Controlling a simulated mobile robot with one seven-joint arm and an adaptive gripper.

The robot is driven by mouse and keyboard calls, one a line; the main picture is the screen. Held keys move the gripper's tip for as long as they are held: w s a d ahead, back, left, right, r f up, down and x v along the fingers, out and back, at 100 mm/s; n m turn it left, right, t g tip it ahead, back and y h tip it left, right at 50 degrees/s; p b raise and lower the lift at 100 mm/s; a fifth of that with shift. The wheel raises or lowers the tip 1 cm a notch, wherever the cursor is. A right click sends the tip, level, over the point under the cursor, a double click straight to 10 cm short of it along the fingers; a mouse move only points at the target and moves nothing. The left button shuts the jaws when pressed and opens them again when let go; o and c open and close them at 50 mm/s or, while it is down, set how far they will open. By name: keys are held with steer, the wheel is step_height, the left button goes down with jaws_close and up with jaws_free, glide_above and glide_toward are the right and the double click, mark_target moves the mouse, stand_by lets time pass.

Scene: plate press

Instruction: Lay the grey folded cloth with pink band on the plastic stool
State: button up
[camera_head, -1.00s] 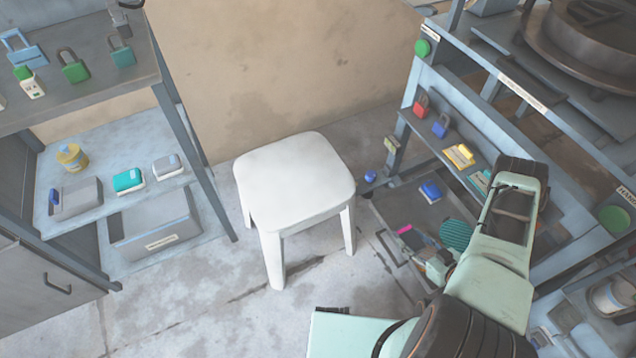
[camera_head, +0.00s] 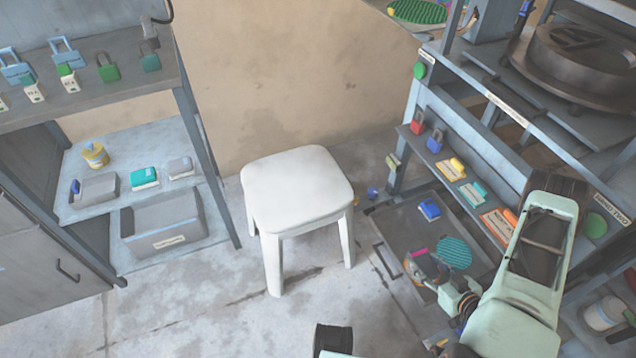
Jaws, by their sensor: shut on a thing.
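The white plastic stool (camera_head: 296,186) stands upright on the floor in the middle, and its seat is bare. My gripper (camera_head: 418,272) is low over the grey drawer tray at the right. It is shut on the grey folded cloth (camera_head: 419,256), of which mainly the pink band shows; the rest is small and partly hidden by the fingers. I cannot tell whether the cloth touches the tray. The gripper is to the right of the stool and lower in the picture.
The tray (camera_head: 391,222) also holds a blue item (camera_head: 429,209) and a green ribbed disc (camera_head: 454,252). The press rack (camera_head: 408,158) with locks and tags is at the right. A shelf unit (camera_head: 205,150) stands at the left. Bare floor surrounds the stool's front.

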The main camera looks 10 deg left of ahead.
steer(key=w+a+r+m+h, duration=0.2)
steer(key=w+r, duration=0.3)
steer(key=r, duration=1)
steer(key=w+a+r+m+t+h, duration=0.1)
steer(key=w+a+r, duration=0.3)
steer(key=r, duration=1.2)
steer(key=w+a+r+m+h, duration=0.3)
steer(key=w+r, duration=0.3)
steer(key=r, duration=0.9)
steer(key=shift+w+a+r+t, duration=0.2)
steer(key=shift+w+r+t, duration=0.1)
steer(key=shift+w+r, duration=0.1)
steer(key=shift+a, duration=0.1)
